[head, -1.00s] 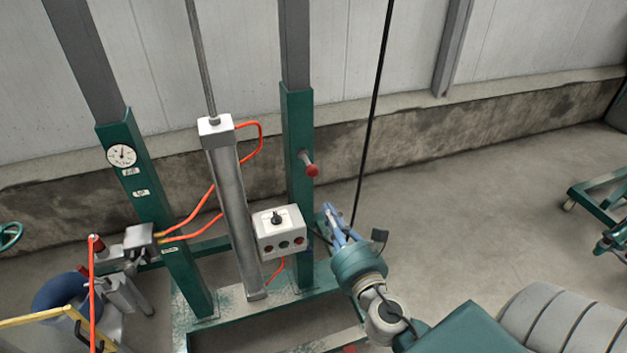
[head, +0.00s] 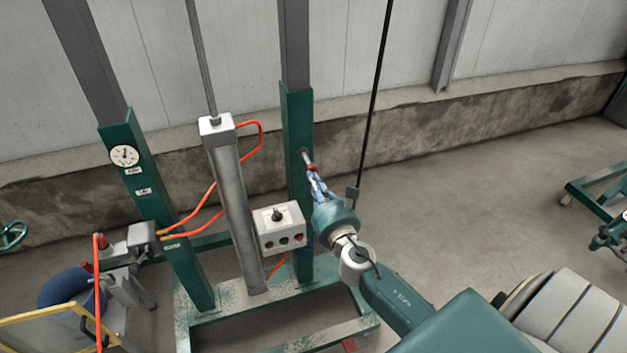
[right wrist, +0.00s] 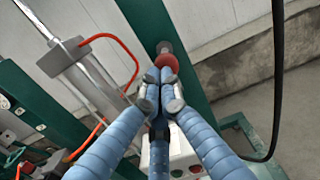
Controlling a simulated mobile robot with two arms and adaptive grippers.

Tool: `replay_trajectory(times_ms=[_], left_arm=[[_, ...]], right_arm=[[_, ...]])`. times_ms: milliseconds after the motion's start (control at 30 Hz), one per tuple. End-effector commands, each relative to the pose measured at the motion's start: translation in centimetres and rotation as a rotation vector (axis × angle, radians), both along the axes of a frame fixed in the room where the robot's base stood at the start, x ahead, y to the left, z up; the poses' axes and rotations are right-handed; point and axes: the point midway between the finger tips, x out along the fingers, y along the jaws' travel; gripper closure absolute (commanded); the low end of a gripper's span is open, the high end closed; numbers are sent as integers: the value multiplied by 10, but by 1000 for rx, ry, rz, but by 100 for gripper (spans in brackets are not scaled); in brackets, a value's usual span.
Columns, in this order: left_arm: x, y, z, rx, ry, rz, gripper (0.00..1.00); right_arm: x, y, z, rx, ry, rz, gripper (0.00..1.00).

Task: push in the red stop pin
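The red stop pin (head: 311,167) sticks out from the right green post (head: 297,130) in the head view. In the right wrist view its round red head (right wrist: 166,62) shows just beyond my fingertips. My right gripper (head: 314,175) has its blue wrapped fingers brought together, tips at the pin's head. In the right wrist view the tips (right wrist: 160,78) meet with nothing visible between them and overlap the lower edge of the red head. I cannot tell whether they touch it. My left gripper is not in view.
A white control box (head: 280,228) with a knob and buttons sits just left of my right gripper. A metal cylinder (head: 235,210) with orange hoses stands left of it. A black cable (head: 372,110) hangs to the right.

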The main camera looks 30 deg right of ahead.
Motion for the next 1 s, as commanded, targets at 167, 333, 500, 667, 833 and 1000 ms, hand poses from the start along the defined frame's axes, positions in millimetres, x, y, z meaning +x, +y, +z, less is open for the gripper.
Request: replay_trajectory(times_ms=[167, 333, 500, 667, 833, 1000], left_arm=[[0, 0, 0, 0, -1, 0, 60], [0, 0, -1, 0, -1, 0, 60], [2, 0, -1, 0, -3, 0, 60], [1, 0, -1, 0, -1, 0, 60], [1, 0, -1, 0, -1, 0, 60], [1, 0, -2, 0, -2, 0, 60]], right_arm=[[10, -2, 1, 0, -2, 0, 100], [39, -9, 1, -1, -2, 0, 100], [50, -12, 0, 0, -1, -1, 100], [50, -12, 1, 0, -1, -1, 100], [50, -13, 1, 0, -2, -1, 100], [50, -17, 1, -1, -2, 0, 100]])
